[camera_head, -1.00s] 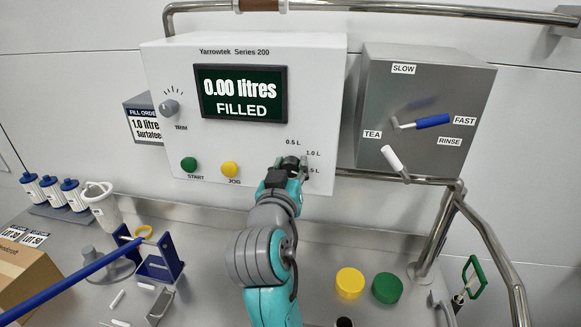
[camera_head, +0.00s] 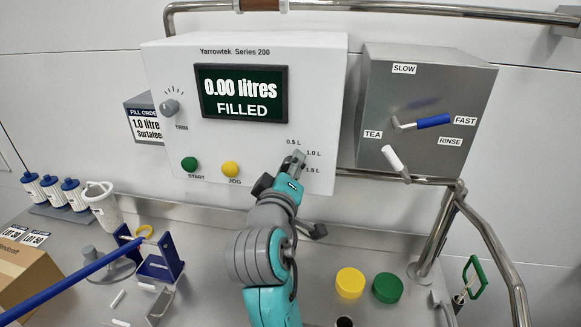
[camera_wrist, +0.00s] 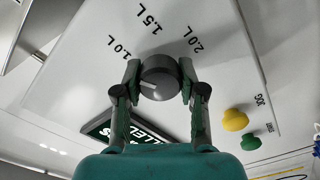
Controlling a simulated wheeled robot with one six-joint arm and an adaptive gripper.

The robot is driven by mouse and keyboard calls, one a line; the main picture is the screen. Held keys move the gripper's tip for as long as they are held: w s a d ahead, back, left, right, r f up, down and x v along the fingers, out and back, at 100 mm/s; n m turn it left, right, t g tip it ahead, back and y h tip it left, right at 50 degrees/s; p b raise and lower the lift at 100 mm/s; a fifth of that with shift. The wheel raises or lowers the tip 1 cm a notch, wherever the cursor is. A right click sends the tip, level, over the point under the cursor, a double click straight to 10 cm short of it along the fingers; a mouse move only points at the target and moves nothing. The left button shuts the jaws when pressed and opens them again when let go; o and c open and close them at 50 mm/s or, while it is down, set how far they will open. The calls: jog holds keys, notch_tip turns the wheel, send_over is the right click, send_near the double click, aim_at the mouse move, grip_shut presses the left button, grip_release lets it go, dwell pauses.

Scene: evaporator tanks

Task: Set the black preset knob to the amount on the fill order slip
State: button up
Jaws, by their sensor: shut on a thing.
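The black preset knob (camera_wrist: 159,78) sits between my gripper's fingers (camera_wrist: 159,88) in the wrist view, and they are shut on its sides. Its short white mark points left toward one finger; I cannot tell exactly which label it lines up with. The labels 1.0 L (camera_wrist: 120,48), 1.5 L (camera_wrist: 152,19) and 2.0 L (camera_wrist: 195,39) lie beyond it. In the head view my gripper (camera_head: 293,162) hides the knob, with 0.5 L (camera_head: 293,142), 1.0 L (camera_head: 313,153) and 1.5 L (camera_head: 312,170) around it. The fill order slip (camera_head: 146,126) reads 1.0 litre.
The panel display (camera_head: 242,93) reads 0.00 litres FILLED. A green START button (camera_head: 189,164) and yellow JOG button (camera_head: 230,169) are left of my gripper. A grey box with levers (camera_head: 425,110) stands right. Yellow (camera_head: 350,282) and green (camera_head: 387,287) caps lie below.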

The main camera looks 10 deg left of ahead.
jog(key=shift+n, duration=0.3)
jog(key=o, duration=1.2)
jog(key=shift+c, duration=0.2)
jog(key=s, duration=1.2)
jog(key=shift+a, duration=0.25)
